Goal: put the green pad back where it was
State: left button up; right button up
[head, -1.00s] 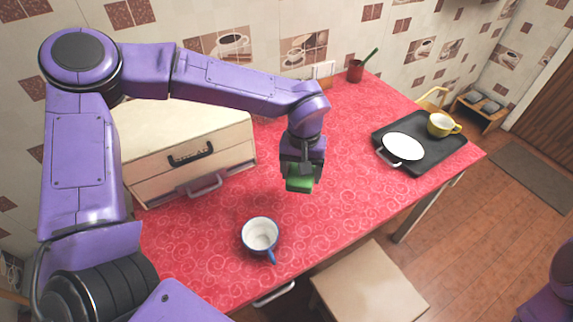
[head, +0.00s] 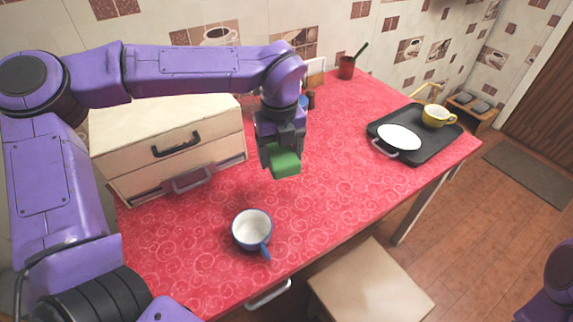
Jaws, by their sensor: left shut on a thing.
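In the head view, my left gripper (head: 281,157) is shut on the green pad (head: 286,163). It holds the pad above the middle of the red counter (head: 330,180), to the right of the cream drawer box. The fingers hide part of the pad. I cannot tell exactly how high the pad is above the cloth. My right gripper is not in view.
The cream drawer box (head: 120,125) stands at the back left. A blue-rimmed white mug (head: 252,229) stands near the front edge. A black tray (head: 437,148) with a white dish (head: 399,137) and a yellow cup (head: 436,116) is at the right. A red cup (head: 346,68) stands at the back.

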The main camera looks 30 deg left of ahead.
pick_arm(q)
jog(key=shift+s+n, duration=0.1)
jog(key=shift+n, duration=0.7)
jog(key=shift+a+n, duration=0.1)
jog(key=shift+n, duration=0.3)
jog(key=w+a+f+p, duration=0.1)
jog(key=w+f, duration=0.2)
jog(key=w, duration=0.1)
jog(key=w+a+f+p, duration=0.1)
jog(key=w+a+f, duration=0.1)
jog(key=w+f, duration=0.1)
jog(key=w+a+f+p, duration=0.1)
jog(key=w+a+f, duration=0.1)
jog(key=w, duration=0.3)
jog(key=shift+f, duration=0.4)
jog(key=shift+w+f, duration=0.3)
notch_tip(320, 180, down, 3)
jog(key=shift+w+a+f, duration=0.15)
jog(key=shift+f, duration=0.15)
